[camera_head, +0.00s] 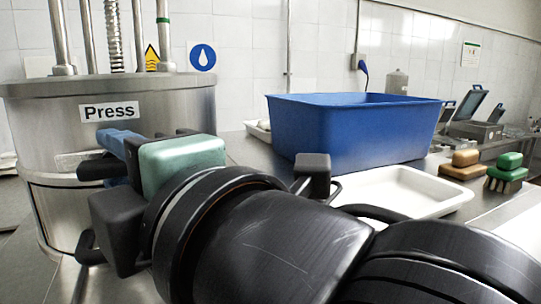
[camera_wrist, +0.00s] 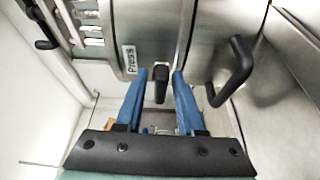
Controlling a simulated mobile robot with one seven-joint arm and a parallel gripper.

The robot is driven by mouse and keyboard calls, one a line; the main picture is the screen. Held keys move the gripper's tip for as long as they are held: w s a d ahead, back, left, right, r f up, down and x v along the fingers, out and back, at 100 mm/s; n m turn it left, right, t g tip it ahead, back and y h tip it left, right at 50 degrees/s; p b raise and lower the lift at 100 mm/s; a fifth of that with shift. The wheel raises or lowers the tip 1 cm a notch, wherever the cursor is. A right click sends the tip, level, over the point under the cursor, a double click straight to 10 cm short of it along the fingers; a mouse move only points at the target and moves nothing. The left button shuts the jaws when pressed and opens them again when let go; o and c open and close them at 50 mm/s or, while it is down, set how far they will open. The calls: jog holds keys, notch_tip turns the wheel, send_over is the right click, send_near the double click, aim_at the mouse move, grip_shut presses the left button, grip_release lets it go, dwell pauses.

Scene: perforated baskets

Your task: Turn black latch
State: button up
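The black latch (camera_wrist: 161,84) is a short dark bar on the steel press, close to the "Press" label (camera_wrist: 130,60) in the wrist view. My gripper (camera_wrist: 160,78) is open, with its two blue fingers on either side of the latch. A narrow gap shows between the latch and each finger, so it is not clamped. In the head view my gripper (camera_head: 106,158) is at the front of the press (camera_head: 60,125), below the label. A dark piece between the fingers there looks like the latch (camera_head: 94,169), partly hidden by my gripper.
A black bent handle (camera_wrist: 237,72) stands out right of the latch in the wrist view, with a black knob (camera_wrist: 46,43) at upper left. A blue bin (camera_head: 345,135), a white tray (camera_head: 405,192) and brushes (camera_head: 506,172) sit on the counter to the right.

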jog(key=shift+o, duration=0.4)
jog(key=shift+s+d+f, duration=0.1)
jog(key=shift+s+d, duration=0.05)
jog(key=shift+d, duration=0.05)
jog(key=b+v, duration=0.3)
jog(key=v, duration=0.9)
jog(key=shift+d+b, duration=0.2)
jog(key=shift+b, duration=0.1)
jog(key=w+d+r+m+t+h+p, duration=0.1)
jog(key=m+t+h, duration=0.6)
jog(key=m, duration=0.7)
jog(key=w+d+r+m+t+h+p, duration=0.2)
jog(key=w+r+m+t+h, duration=0.3)
jog(key=m, duration=0.9)
jog(key=shift+w+d+r+t+h, duration=0.5)
jog(key=shift+r+t+h, duration=0.5)
jog(key=shift+r+t, duration=0.75)
jog(key=shift+s+f+t, duration=0.1)
jog(key=shift+f+t, duration=0.15)
